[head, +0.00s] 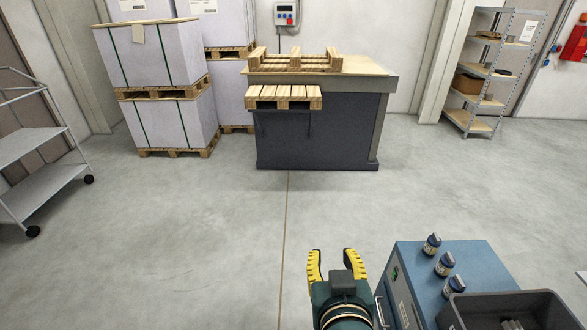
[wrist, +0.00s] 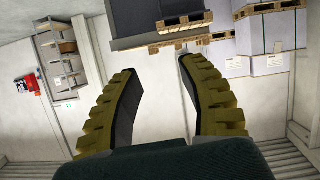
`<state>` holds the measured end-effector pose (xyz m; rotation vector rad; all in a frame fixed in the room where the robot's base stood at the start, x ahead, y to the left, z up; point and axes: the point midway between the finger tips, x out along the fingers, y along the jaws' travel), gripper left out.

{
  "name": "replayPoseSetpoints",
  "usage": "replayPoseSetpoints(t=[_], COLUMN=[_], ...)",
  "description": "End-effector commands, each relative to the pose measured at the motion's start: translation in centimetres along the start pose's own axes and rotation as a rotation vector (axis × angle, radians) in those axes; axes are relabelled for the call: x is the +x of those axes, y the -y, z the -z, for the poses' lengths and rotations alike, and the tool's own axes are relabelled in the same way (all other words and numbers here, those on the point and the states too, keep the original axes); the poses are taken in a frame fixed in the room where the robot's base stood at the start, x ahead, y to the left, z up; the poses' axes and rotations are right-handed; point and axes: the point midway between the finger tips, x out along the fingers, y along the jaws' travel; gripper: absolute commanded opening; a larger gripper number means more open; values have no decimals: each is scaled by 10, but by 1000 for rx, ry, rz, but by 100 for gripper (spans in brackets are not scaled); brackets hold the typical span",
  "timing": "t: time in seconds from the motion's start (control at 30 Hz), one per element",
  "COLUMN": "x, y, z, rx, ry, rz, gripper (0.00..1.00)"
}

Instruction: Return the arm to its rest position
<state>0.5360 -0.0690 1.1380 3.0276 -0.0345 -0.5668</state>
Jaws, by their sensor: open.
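My gripper (head: 329,266) is at the lower middle of the head view, to the left of the blue cabinet. Its yellow ribbed fingers are spread apart with nothing between them. In the wrist view, the two fingers (wrist: 163,80) also stand apart, and only the room shows between them. My arm's dark green wrist section is below the fingers, and the rest of the arm is cut off by the lower edge of the head view.
A blue cabinet (head: 408,262) with several small bottles (head: 444,264) and a dark bin (head: 512,296) stands close at right. A dark workbench (head: 310,145) with pallets, wrapped stacks (head: 165,70), a cart (head: 40,190) and shelves (head: 485,88) stand farther off. The middle floor is clear.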

Motion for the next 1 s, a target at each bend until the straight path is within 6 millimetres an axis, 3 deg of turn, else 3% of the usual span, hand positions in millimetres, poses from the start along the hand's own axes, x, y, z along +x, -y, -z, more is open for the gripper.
replayPoseSetpoints(t=[0.03,0.1,0.3,0.4,0.57,1.0], x=[-26,-62,-164,-184,-203,-271], y=[-1,-3,-10,-13,-17,-30], z=[29,64,140,189,241,418], rx=[7,18,51,65,67,74], ry=[-127,-290,-692,-738,-734,-731], rz=[-3,-9,-17,-13,-13,-11], gripper=[41,41,41,41,41,41])
